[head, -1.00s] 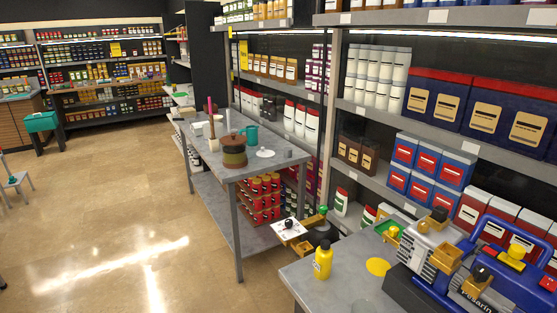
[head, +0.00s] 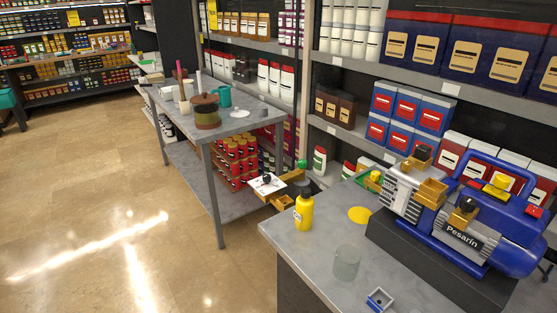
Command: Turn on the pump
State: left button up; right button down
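The vacuum pump (head: 462,236) stands on a dark block on the grey table at the right. It has a blue body and carry handle, a ribbed silver motor with the label "Pesarin", and brass-coloured blocks. A small red and yellow part (head: 498,189) sits on top of its blue body; I cannot tell whether it is a switch or its position. The pump's right end is close to the picture's right edge. Neither of my grippers shows in the head view.
On the near table (head: 292,240) are a yellow bottle (head: 304,213), a yellow disc (head: 359,215), a clear glass (head: 346,263) and a small blue-white tray (head: 380,299). Stocked shelves stand close behind. A second table (head: 240,121) holds a pot. Open floor lies left.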

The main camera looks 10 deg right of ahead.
aim_at(531, 210)
jog(key=z, duration=1.55)
